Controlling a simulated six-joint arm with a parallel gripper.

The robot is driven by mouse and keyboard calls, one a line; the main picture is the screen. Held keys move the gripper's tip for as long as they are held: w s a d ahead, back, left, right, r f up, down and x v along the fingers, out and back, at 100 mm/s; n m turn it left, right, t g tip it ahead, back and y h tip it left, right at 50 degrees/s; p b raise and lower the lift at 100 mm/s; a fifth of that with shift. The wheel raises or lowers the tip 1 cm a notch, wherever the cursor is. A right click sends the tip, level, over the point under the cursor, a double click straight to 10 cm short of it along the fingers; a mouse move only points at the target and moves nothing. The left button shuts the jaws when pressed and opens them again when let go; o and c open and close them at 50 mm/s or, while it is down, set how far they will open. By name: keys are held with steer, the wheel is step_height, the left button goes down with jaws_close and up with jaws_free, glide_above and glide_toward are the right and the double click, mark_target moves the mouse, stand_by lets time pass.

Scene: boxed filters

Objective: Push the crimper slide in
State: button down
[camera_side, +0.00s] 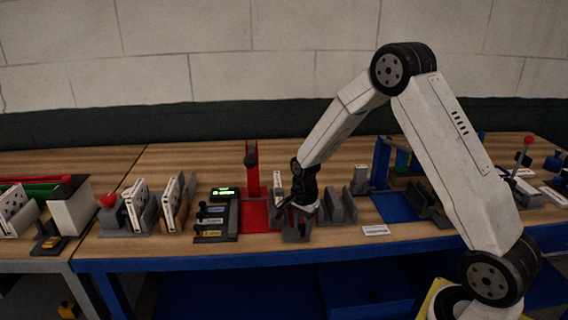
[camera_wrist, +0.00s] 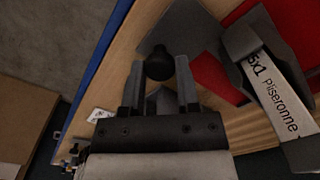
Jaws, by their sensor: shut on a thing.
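My gripper (camera_wrist: 160,78) is shut on a dark round knob (camera_wrist: 160,66), which sits between its fingertips in the wrist view. The knob appears to belong to the crimper slide, a grey plate (camera_wrist: 168,32) beneath and beyond it. The grey part also shows low at the table's front edge in the side view (camera_side: 296,237), under my gripper (camera_side: 288,212). A red base (camera_wrist: 295,25) lies to the right of the plate. In the side view a red upright (camera_side: 252,172) stands on a red base (camera_side: 254,217), left of my gripper. The slide's inner end cannot be made out.
A white box (camera_wrist: 276,92) labelled "Pliseronne" sits in a grey holder (camera_wrist: 240,42) close to my gripper's right in the wrist view. Grey blocks (camera_side: 340,207) stand right of my gripper. A blue stand (camera_side: 396,207) is farther right.

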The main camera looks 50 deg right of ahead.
steer(key=shift+w+a, duration=2.65)
steer(key=shift+w, duration=0.1)
steer(key=shift+r, duration=0.1)
steer(key=shift+c, duration=1.7)
jaws_free()
steer(key=shift+a, duration=0.1)
step_height(320, 180, up, 8)
steer(key=shift+s, duration=0.1)
steer(key=s+a+n+t, duration=0.1)
steer(key=s+a+n, duration=0.1)
steer(key=s+n, duration=0.7)
steer(key=s+a+n+t, duration=0.1)
steer(key=s+a+n, duration=0.2)
steer(key=s+n, duration=0.6)
steer(key=shift+s+a+t, duration=0.3)
steer(key=shift+s, duration=0.5)
